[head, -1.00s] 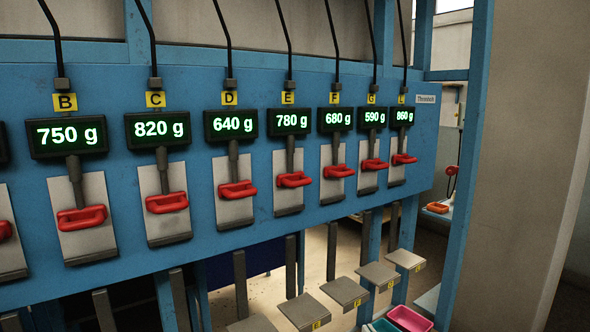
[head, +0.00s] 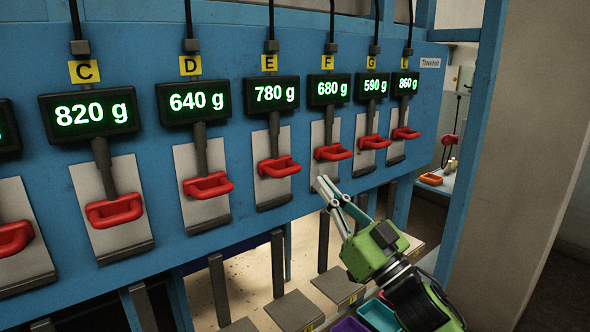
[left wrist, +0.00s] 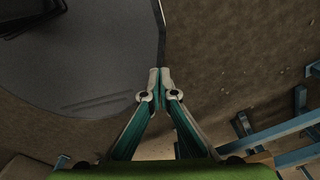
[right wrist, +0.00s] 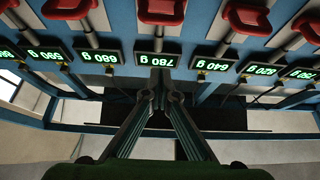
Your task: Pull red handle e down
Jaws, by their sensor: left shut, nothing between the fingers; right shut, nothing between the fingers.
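Red handle E (head: 279,167) hangs on a dark lever in front of a pale plate, under the 780 g display (head: 274,93) and the yellow E label (head: 269,63). My right gripper (head: 322,185) is shut and empty. In the head view its tips lie to the right of handle E and lower, below handle F (head: 333,152). In the right wrist view the red handle E (right wrist: 162,12) is at the top centre, beyond the shut fingertips and apart from them. My left gripper (left wrist: 159,78) is shut and empty over the floor, seen only in the left wrist view.
Similar red handles stand close on both sides, such as handle D (head: 208,186) and handle G (head: 374,142). Grey flat platforms (head: 337,289) on posts are below the blue panel. A purple bin (head: 349,325) and a teal bin (head: 379,315) sit at the bottom.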

